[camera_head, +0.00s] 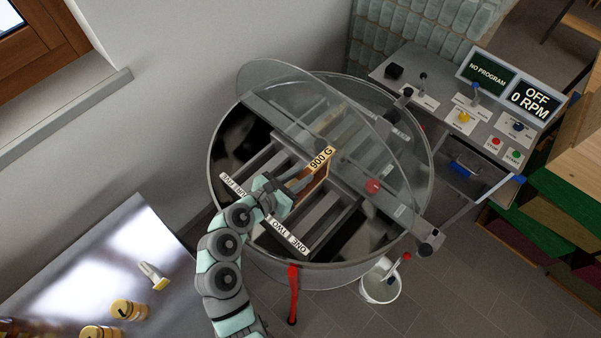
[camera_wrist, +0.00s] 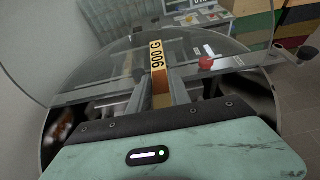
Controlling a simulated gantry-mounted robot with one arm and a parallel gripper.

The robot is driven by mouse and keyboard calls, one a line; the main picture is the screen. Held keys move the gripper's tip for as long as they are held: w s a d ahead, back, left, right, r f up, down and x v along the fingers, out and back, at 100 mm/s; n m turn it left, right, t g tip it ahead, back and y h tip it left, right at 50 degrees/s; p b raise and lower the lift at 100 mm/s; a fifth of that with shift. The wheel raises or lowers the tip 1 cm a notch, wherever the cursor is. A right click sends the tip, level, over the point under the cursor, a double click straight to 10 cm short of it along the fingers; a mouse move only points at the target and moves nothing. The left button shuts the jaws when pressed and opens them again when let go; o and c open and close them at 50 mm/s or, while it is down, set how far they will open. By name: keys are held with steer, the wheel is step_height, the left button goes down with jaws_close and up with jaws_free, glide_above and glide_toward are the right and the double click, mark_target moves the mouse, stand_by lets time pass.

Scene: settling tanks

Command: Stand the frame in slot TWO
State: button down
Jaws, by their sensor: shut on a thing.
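My gripper (camera_head: 298,186) reaches over the round drum and is shut on a wooden frame with a yellow "900 G" label (camera_head: 320,160). In the wrist view the labelled top bar of the frame (camera_wrist: 157,68) points away from my gripper (camera_wrist: 160,100). The frame stands on edge at the slotted rack (camera_head: 325,210) inside the drum. Slot tags reading ONE and TWO (camera_head: 286,236) are on the near edge, with further tags to the left. The gripper hides part of the tag row. I cannot tell how deep the frame sits or in which slot.
A clear lid (camera_head: 285,80) slants up over the drum's far half, close to the frame. A crossbar with a red knob (camera_head: 373,186) spans the drum. A control desk (camera_head: 465,115) reads OFF, 0 RPM. A steel table (camera_head: 90,260) with jars is at lower left.

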step_height(320, 180, down, 19)
steer(key=b, duration=0.6)
stand_by(2.3)
steer(key=shift+f, duration=0.2)
stand_by(1.0)
steer(key=c, duration=1.5)
jaws_free()
steer(key=shift+w, duration=0.1)
steer(key=o, duration=0.4)
steer(key=shift+f, duration=0.1)
steer(key=shift+f, duration=0.1)
steer(key=shift+a, duration=0.1)
steer(key=v, duration=0.9)
steer(key=shift+s+a, duration=0.25)
steer(key=shift+s, duration=0.05)
steer(key=shift+s+a+r, duration=0.2)
steer(key=shift+s+r, duration=0.15)
steer(key=shift+s, duration=0.05)
